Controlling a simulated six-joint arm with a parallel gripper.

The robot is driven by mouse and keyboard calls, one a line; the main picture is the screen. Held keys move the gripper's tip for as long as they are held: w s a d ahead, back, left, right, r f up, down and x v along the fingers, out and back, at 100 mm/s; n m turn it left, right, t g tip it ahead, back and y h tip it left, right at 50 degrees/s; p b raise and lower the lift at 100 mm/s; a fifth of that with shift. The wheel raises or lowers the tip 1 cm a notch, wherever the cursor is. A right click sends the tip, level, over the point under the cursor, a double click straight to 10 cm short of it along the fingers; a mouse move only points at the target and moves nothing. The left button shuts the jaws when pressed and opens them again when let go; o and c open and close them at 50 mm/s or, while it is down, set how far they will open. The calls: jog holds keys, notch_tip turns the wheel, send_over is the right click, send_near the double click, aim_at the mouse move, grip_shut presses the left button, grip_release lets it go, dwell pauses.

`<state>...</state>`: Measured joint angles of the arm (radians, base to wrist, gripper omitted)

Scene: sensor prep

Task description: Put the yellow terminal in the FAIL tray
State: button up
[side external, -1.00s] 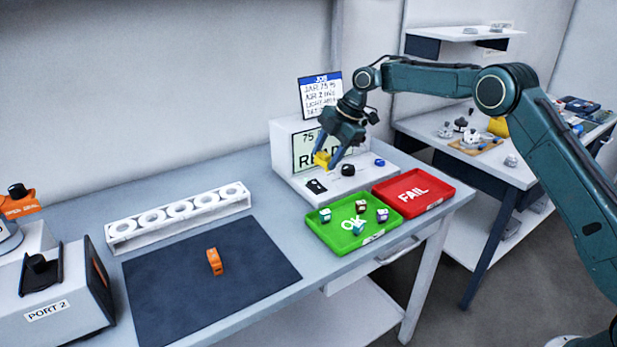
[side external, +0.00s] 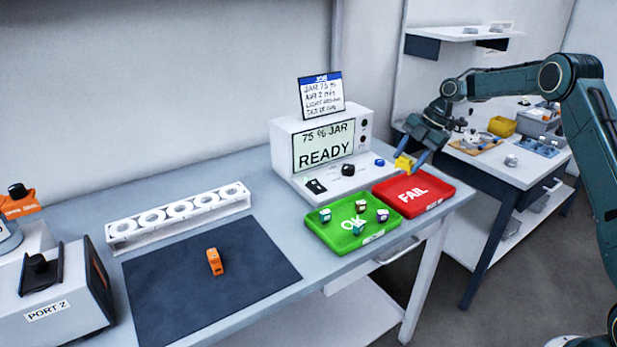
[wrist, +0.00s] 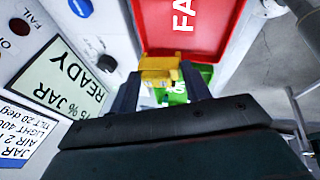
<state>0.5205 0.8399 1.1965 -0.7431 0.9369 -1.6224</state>
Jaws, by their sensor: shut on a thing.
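The yellow terminal (side external: 404,163) is held between the fingertips of my gripper (side external: 411,161). It hangs above the back left part of the red FAIL tray (side external: 425,203), apart from the tray's floor. In the wrist view the yellow terminal (wrist: 159,70) sits between the two dark fingers of my gripper (wrist: 160,82), with the red FAIL tray (wrist: 195,40) beyond it. I see nothing lying in the FAIL tray. The green OK tray (side external: 325,233) stands left of it and holds several small cubes.
A tester with a READY screen (side external: 324,146) stands behind the trays, its control panel close to my gripper. A blue knob (side external: 379,162) sits on it. An orange part (side external: 215,262) lies on the dark mat (side external: 180,300). A white rack (side external: 180,217) stands behind the mat.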

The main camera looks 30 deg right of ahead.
jog(key=shift+f, duration=4)
jog(key=o, duration=1)
jog(key=shift+c, duration=0.2)
jog(key=v, duration=1.2)
jog(key=shift+a+r, duration=0.1)
jog(key=shift+r, duration=0.05)
